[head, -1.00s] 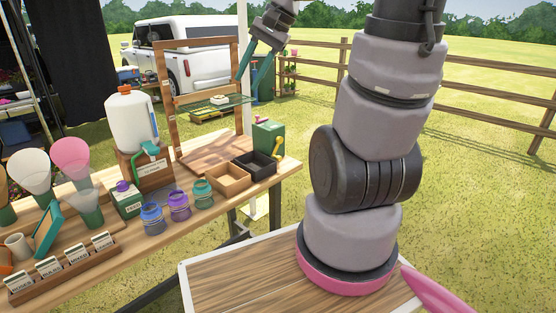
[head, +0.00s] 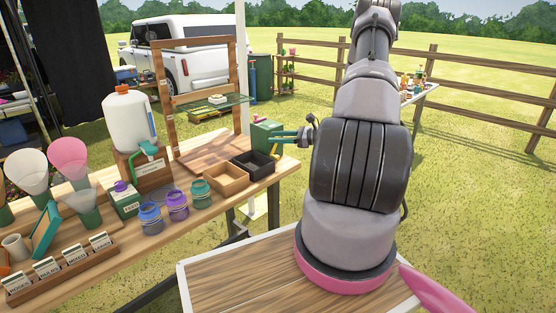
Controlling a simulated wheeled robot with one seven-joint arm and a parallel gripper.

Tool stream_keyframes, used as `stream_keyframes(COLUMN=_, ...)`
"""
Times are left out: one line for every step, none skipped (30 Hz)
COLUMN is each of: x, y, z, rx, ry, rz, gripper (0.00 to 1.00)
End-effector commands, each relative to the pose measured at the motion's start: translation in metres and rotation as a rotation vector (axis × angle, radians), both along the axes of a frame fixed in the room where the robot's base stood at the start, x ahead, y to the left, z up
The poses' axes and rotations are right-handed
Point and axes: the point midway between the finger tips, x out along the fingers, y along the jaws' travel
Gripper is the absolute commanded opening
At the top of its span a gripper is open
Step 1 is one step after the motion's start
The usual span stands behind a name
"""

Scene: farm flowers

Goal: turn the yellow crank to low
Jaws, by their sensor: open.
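The green box (head: 264,132) stands at the right end of the wooden table, behind the black tray. The yellow crank is on the box's right side; only a small yellow part (head: 276,155) shows below my fingers. My gripper (head: 284,137) reaches in from the right with its teal fingers level, one above the other in the picture. It is open, with its tips at the box's right side, over the crank's place. I cannot tell whether the fingers touch the crank or stand around it. The crank's setting is too small to read.
The black tray (head: 241,163) and the tan wooden tray (head: 218,178) sit just in front of the box. A wooden frame (head: 170,100) with a wire shelf stands behind to the left. Jars and a white jug (head: 127,122) are farther left. Grass is open on the right.

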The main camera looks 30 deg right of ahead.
Motion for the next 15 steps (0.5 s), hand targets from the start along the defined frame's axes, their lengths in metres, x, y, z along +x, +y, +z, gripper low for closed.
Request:
stream_keyframes(x=0.000, y=-0.016, z=-0.026, rx=0.061, ry=0.016, rz=-0.075, gripper=0.41)
stream_keyframes(x=0.000, y=-0.024, z=-0.039, rx=0.092, ry=0.023, rz=-0.117, gripper=0.41)
stream_keyframes(x=0.000, y=-0.035, z=-0.055, rx=0.132, ry=0.029, rz=-0.172, gripper=0.41)
stream_keyframes(x=-0.001, y=-0.042, z=-0.067, rx=0.158, ry=0.034, rz=-0.210, gripper=0.41)
stream_keyframes(x=-0.002, y=-0.049, z=-0.079, rx=0.183, ry=0.039, rz=-0.248, gripper=0.41)
stream_keyframes(x=-0.004, y=-0.058, z=-0.093, rx=0.212, ry=0.044, rz=-0.296, gripper=0.41)
stream_keyframes(x=-0.006, y=-0.063, z=-0.102, rx=0.231, ry=0.048, rz=-0.326, gripper=0.41)
stream_keyframes(x=-0.007, y=-0.068, z=-0.111, rx=0.248, ry=0.051, rz=-0.356, gripper=0.41)
stream_keyframes(x=-0.009, y=-0.073, z=-0.121, rx=0.268, ry=0.054, rz=-0.388, gripper=0.41)
stream_keyframes(x=-0.011, y=-0.077, z=-0.127, rx=0.280, ry=0.057, rz=-0.409, gripper=0.41)
stream_keyframes(x=-0.012, y=-0.079, z=-0.132, rx=0.289, ry=0.058, rz=-0.426, gripper=0.41)
stream_keyframes(x=-0.013, y=-0.082, z=-0.137, rx=0.300, ry=0.060, rz=-0.443, gripper=0.41)
stream_keyframes(x=-0.014, y=-0.084, z=-0.140, rx=0.305, ry=0.061, rz=-0.454, gripper=0.41)
stream_keyframes(x=-0.014, y=-0.085, z=-0.142, rx=0.308, ry=0.061, rz=-0.462, gripper=0.41)
stream_keyframes(x=-0.013, y=-0.085, z=-0.143, rx=0.312, ry=0.061, rz=-0.467, gripper=0.41)
